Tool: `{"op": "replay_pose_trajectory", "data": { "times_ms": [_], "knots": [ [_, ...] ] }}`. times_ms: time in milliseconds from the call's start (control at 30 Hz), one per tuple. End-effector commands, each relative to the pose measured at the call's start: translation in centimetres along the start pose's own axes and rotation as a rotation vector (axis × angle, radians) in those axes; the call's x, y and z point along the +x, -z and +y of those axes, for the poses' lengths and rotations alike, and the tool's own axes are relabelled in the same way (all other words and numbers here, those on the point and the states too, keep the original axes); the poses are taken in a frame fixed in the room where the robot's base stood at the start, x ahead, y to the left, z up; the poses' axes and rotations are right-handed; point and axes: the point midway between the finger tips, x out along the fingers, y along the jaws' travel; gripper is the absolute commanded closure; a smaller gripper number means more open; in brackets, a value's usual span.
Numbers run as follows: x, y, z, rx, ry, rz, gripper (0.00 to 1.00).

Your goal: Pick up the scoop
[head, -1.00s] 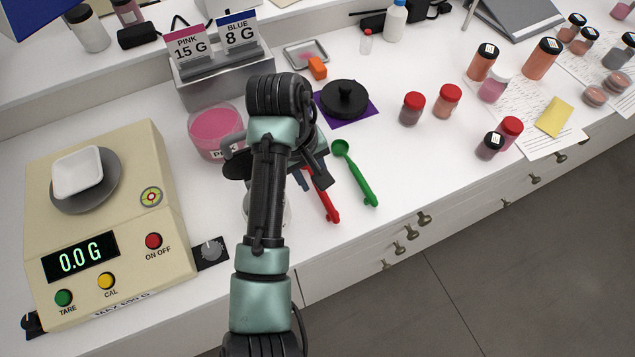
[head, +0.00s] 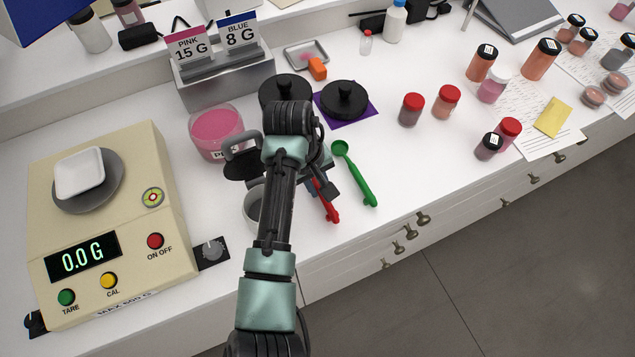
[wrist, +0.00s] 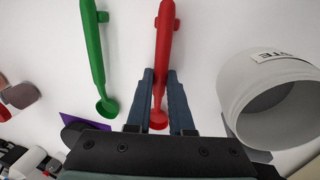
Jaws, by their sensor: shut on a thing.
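A red scoop (head: 331,208) lies on the white counter, its lower handle end showing past my arm in the head view. In the wrist view the red scoop (wrist: 165,40) runs between the fingers of my gripper (wrist: 160,82). The fingers are shut on its handle, close to its round bowl end. In the head view my gripper (head: 318,183) is mostly hidden by my arm. A green scoop (head: 357,175) lies just right of the red one and is untouched; it also shows in the wrist view (wrist: 93,45). I cannot tell whether the red scoop is off the counter.
An open white jar (wrist: 255,95) stands close beside the gripper. A pink-filled jar (head: 216,130) and a scale (head: 120,235) are to the left. Two black lids lie behind, one on a purple square (head: 365,112). Red-capped jars (head: 411,110) stand to the right.

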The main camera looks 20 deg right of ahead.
Motion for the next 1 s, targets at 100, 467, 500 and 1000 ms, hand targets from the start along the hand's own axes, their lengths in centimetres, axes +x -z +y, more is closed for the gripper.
{"op": "replay_pose_trajectory", "data": {
  "times_ms": [100, 467, 500, 1000],
  "knots": [
    [0.0, 0.0, 0.0, 0.0, 0.0, 0.0, 1.0],
    [-1.5, 0.1, 0.4, 0.002, -0.002, 0.004, 1.0],
    [-2.2, 0.1, 0.5, 0.001, -0.001, 0.004, 1.0],
    [-9.7, 0.0, 1.9, 0.0, 0.0, 0.002, 1.0]
  ]
}}
